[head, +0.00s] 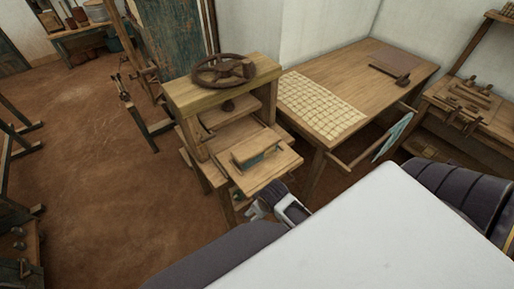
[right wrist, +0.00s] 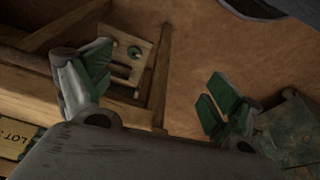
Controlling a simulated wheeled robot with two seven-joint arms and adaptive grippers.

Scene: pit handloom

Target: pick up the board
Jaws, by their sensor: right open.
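Several flat wooden pieces could be the board; I cannot tell which is meant. In the head view, a pale wooden board (head: 284,164) juts from the front of the wheel-topped wooden press (head: 222,90), with a small block (head: 256,147) on it. A thin brown board (head: 398,61) lies far back on the table. A gripper, apparently my right (head: 258,208), is low in front of the press, below the jutting board. In the right wrist view my right gripper (right wrist: 160,85) has its green-padded fingers spread, nothing between them. My left gripper is not visible.
The long table (head: 345,80) carries a gridded pale sheet (head: 320,105); a rod with a blue-green cloth (head: 393,137) sticks out from its side. A bench with wooden tools (head: 470,105) stands right. Brown floor (head: 95,150) is open at left. Wooden framing (right wrist: 40,95) stands left in the wrist view.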

